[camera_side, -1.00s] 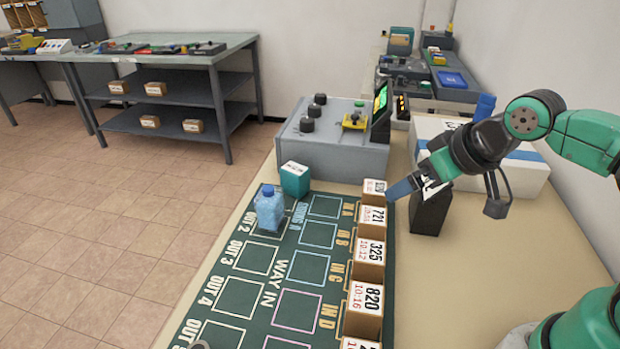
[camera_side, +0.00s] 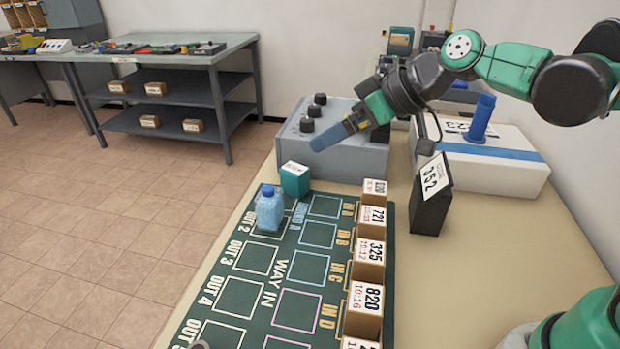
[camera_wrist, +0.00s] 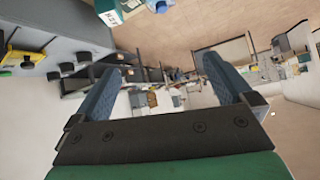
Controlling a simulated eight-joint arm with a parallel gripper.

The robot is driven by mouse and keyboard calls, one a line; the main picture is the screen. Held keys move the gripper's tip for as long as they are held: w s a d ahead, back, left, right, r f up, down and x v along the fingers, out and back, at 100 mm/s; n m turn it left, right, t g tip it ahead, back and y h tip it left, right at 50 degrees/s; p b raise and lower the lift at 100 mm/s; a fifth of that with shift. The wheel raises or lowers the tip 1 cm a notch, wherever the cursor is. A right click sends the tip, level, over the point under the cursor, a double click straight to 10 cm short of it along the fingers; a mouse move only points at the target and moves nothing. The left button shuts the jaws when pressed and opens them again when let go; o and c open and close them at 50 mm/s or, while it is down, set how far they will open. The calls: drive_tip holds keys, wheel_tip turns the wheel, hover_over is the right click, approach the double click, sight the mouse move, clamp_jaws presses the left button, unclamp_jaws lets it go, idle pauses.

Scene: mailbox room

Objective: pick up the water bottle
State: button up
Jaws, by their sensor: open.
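The water bottle (camera_side: 270,210) is light blue and see-through with a darker blue cap. It stands upright near the far left corner of the green mat (camera_side: 250,262). My gripper (camera_side: 316,144) is in the air, above and to the right of the bottle, in front of the grey control box. The wrist view shows its two blue fingers spread apart with nothing between them (camera_wrist: 160,92).
A teal box (camera_side: 295,180) stands just behind and right of the bottle. Small numbered cartons (camera_side: 371,222) line the mat's right edge. A black box labelled 352 (camera_side: 431,200) and a white-and-blue package (camera_side: 495,160) stand further right. The grey control box (camera_side: 335,160) is behind the mat.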

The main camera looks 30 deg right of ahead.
sight(274, 193)
drive_tip(key=w+a+f+n+t+y, duration=0.1)
drive_tip(key=w+a+n+y, duration=0.35)
drive_tip(key=w, duration=0.25)
drive_tip(key=shift+m, duration=0.35)
drive_tip(key=f, duration=1.2)
drive_tip(key=shift+w+a+f, duration=0.1)
drive_tip(key=shift+a+f, duration=0.1)
drive_tip(key=shift+f, duration=0.05)
drive_tip(key=shift+x, duration=2.8)
drive_tip(key=shift+w+d, duration=0.1)
drive_tip(key=c, duration=1.4)
